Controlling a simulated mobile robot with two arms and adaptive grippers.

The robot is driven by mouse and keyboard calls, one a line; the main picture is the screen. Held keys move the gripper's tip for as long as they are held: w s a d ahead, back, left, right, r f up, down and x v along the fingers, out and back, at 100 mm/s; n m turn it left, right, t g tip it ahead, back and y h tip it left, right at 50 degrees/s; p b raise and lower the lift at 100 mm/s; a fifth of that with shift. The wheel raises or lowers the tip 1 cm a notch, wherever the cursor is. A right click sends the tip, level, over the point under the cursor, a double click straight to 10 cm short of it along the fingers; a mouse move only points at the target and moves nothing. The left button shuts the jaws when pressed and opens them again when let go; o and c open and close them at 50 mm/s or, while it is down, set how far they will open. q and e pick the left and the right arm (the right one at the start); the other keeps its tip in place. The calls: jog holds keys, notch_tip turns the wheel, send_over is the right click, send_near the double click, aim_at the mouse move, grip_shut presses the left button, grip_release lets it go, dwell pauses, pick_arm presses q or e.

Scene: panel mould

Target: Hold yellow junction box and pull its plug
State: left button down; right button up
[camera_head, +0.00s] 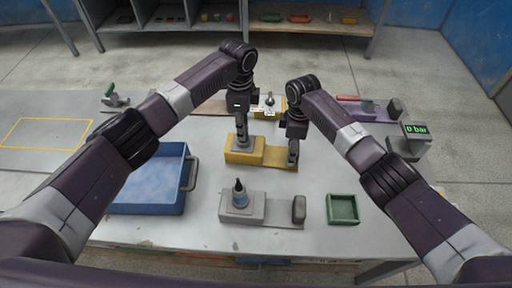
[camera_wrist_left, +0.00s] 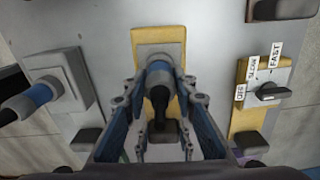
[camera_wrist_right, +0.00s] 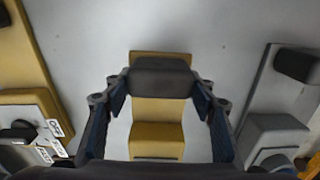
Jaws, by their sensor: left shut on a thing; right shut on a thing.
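The yellow junction box (camera_head: 240,157) stands mid-table on a yellow plate (camera_head: 279,160) that runs to the right. A dark grip block (camera_wrist_right: 160,77) stands on this plate and shows in the right wrist view. My left gripper (camera_head: 243,138) comes from above and is shut on the plug (camera_wrist_left: 159,78), a blue and grey body with a black end, on top of the box. The plug appears seated in its socket. My right gripper (camera_head: 293,153) points down at the plate's right end and is shut on the grip block. Its fingers largely hide the block in the head view.
A grey box (camera_head: 238,203) with a similar plug stands in front. A yellow switch box (camera_head: 266,111) lies behind. A blue tray (camera_head: 150,207) is left, a green tray (camera_head: 343,222) front right. The table's left is mostly clear.

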pick_arm(q)
jog(key=shift+r, duration=3.15)
jog(key=shift+r, duration=1.5)
pick_arm(e)
jog(key=o, duration=1.6)
notch_tip(320, 180, up, 12)
jog(key=shift+r, duration=0.1)
pick_arm(q)
jog(key=shift+f, duration=0.1)
